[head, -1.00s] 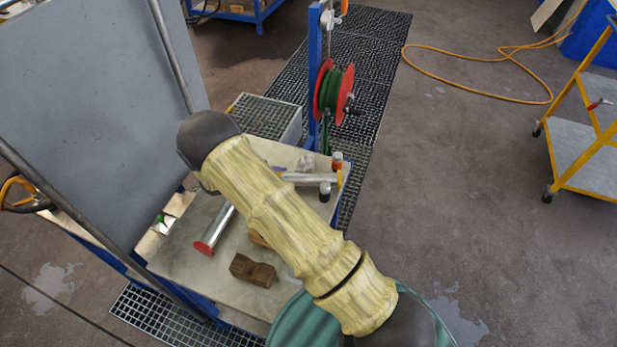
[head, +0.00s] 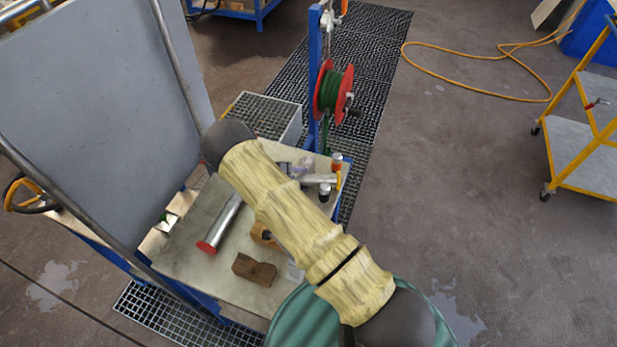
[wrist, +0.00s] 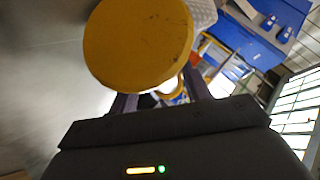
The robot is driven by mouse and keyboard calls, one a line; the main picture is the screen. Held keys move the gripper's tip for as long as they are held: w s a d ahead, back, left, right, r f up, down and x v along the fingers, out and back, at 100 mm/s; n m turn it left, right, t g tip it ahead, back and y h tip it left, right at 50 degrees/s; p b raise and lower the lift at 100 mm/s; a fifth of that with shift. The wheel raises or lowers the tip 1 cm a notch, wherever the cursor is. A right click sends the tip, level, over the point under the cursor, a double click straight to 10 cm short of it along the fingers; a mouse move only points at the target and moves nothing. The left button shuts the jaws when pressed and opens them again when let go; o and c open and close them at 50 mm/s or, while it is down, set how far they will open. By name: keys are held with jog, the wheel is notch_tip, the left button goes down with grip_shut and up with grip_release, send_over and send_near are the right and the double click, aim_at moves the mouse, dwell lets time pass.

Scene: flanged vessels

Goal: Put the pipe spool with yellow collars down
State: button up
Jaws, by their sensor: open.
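In the wrist view a large yellow disc (wrist: 138,42), an end face of the pipe spool with yellow collars, fills the top centre close to the camera. My gripper (wrist: 163,98) shows below it with its two dark fingers apart, partly covered by the disc. Whether the spool touches a finger or the bench cannot be seen. In the head view my arm hides my gripper. A silver pipe (head: 319,179) with a yellow end at its right lies at the bench's far right, partly behind my arm; it looks like the same spool.
A silver pipe with a red end (head: 207,247) lies on the bench (head: 195,275). A brown wooden block (head: 254,269) and another wooden piece (head: 262,236) are nearby. A red-capped bottle (head: 337,161) and a dark bottle (head: 324,192) stand by the right edge. A grey panel (head: 95,120) rises at left.

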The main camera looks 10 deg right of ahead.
aim_at(301, 178)
jog(key=shift+d+f, duration=0.2)
jog(key=shift+d, duration=0.05)
dwell(0.3)
jog(key=shift+w+r, duration=0.1)
grip_shut()
notch_tip(301, 178, up, 10)
jog(key=shift+b, duration=1)
